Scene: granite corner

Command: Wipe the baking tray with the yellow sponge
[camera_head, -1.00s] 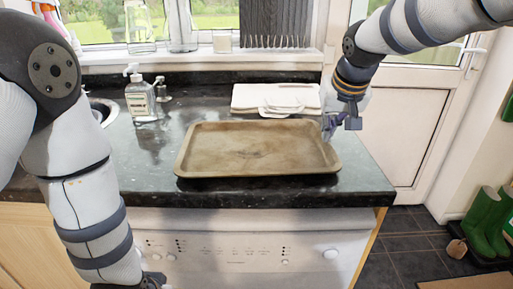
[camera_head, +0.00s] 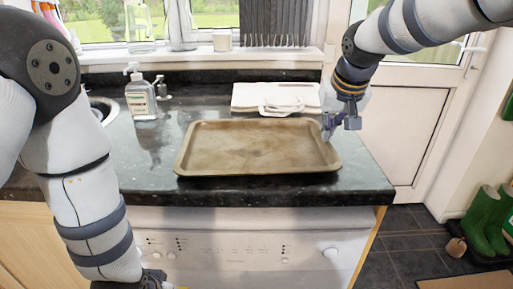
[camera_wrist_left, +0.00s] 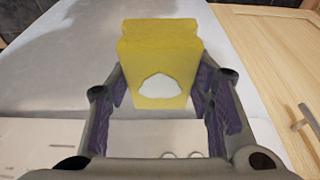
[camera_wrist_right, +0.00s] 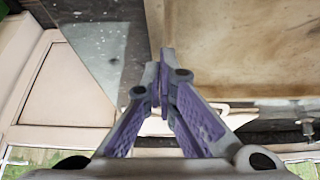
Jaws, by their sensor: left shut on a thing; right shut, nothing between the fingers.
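The brown, stained baking tray (camera_head: 258,150) lies flat on the dark counter in the head view. It also fills the upper right of the right wrist view (camera_wrist_right: 240,50). The yellow sponge (camera_wrist_left: 160,45), with a white patch on its face, is between the fingers of my left gripper (camera_wrist_left: 160,95), which is shut on it. In the head view my left gripper is low, in front of the counter, mostly cut off by the bottom edge. My right gripper (camera_head: 328,133) is shut and empty at the tray's right rim; I cannot tell whether it touches. Its closed fingertips show in the right wrist view (camera_wrist_right: 164,65).
A soap bottle (camera_head: 140,95) stands at the back left beside the sink (camera_head: 100,108). Folded white cloths (camera_head: 275,95) lie behind the tray. The white appliance (camera_head: 240,245) is below the counter's front edge. Green boots (camera_head: 485,222) stand on the floor at right.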

